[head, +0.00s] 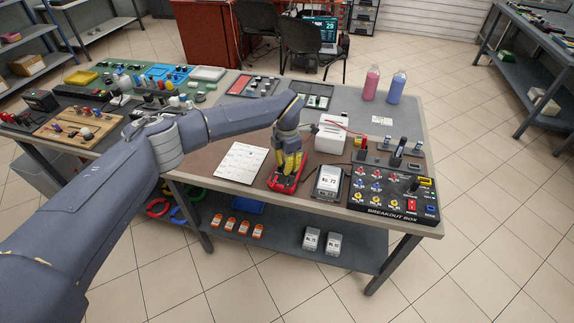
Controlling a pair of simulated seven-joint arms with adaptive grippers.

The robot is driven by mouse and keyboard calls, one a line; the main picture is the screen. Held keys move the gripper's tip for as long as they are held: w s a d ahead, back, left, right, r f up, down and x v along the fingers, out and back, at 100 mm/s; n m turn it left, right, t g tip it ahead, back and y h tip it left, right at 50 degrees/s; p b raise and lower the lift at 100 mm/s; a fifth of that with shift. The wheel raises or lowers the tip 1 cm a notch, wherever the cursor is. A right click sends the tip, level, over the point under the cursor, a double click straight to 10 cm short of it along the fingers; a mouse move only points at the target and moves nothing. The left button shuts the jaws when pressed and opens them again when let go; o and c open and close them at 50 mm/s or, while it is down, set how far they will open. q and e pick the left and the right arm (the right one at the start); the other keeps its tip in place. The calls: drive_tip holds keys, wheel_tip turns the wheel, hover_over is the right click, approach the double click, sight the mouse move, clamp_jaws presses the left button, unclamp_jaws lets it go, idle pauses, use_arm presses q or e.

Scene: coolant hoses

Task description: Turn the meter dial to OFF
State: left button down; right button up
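The red meter (274,184) lies on the brown mat near the front edge of the table. My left arm reaches in from the left, and my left gripper (288,170) points down over the meter with its yellow fingers at the meter's face. The fingers hide the dial, so its setting and any grip on it cannot be made out. The fingertips are close to or touching the meter. My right gripper is not in view.
A paper sheet (240,163) lies left of the meter. A grey device labelled No. 72 (328,183) and the breakout box (392,197) are to the right. A white printer-like box (331,138) stands behind. Pink (371,84) and blue (396,88) bottles stand farther back.

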use_arm(q)
drive_tip(key=shift+n, duration=0.4)
drive_tip(key=n, duration=0.3)
drive_tip(key=shift+n, duration=2)
drive_tip(key=c, duration=1)
unclamp_jaws()
drive_tip(key=shift+r, duration=0.1)
wheel_tip(320, 180, up, 12)
